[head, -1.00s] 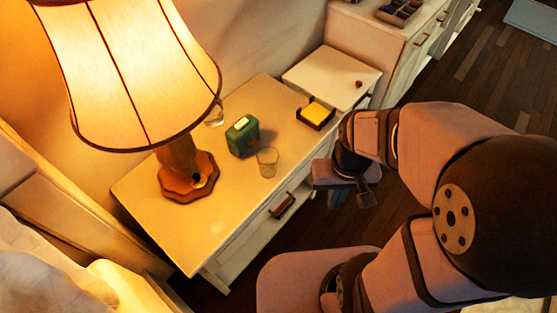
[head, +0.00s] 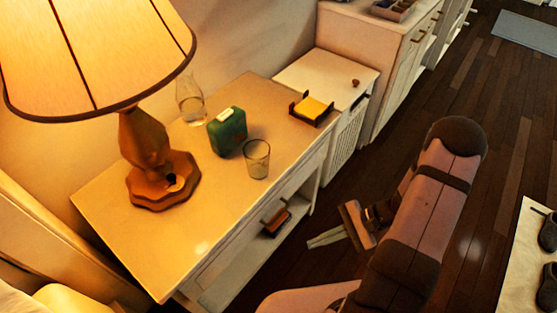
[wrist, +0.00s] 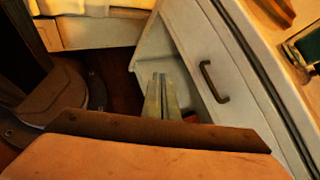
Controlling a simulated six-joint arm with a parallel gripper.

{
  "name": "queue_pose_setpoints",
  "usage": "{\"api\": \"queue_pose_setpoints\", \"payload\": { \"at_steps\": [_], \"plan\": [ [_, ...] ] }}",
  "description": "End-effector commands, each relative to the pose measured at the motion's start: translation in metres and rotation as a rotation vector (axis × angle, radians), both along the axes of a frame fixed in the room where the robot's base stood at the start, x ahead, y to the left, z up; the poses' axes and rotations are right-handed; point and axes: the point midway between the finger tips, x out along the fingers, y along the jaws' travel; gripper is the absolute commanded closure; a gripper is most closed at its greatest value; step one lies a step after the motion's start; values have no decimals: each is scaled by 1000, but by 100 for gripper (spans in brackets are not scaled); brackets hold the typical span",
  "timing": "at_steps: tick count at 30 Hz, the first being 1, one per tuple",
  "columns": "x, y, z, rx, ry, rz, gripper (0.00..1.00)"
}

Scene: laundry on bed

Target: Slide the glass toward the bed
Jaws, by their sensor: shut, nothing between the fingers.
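The clear glass (head: 256,160) stands upright on the nightstand (head: 215,225), near its front edge and beside a green box. The bed (head: 65,298) shows only as pale bedding in the lower left corner of the head view. My gripper (head: 310,243) is shut and empty, out in front of the nightstand, to the right of and below the glass in the head view, apart from it. In the wrist view its two fingers (wrist: 159,82) lie together, pointing toward the nightstand's open lower part beside the drawer handle (wrist: 213,82).
A lamp (head: 160,190) stands left of the glass, with a clear glass vessel (head: 190,105) behind. The green box (head: 227,132) and a yellow note holder (head: 312,108) are also on top. The nightstand's front left top is clear.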

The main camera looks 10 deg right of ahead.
Motion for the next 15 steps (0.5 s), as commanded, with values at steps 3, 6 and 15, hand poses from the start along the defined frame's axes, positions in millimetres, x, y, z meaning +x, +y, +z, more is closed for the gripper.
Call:
{"api": "queue_pose_setpoints", "payload": {
  "at_steps": [3, 6, 15],
  "plan": [
    [73, -2, 27, 118, -235, -112, 100],
    [136, -15, 69, 183, -522, -186, 100],
    [183, -27, 150, 246, -1122, -206, 100]
  ]
}}
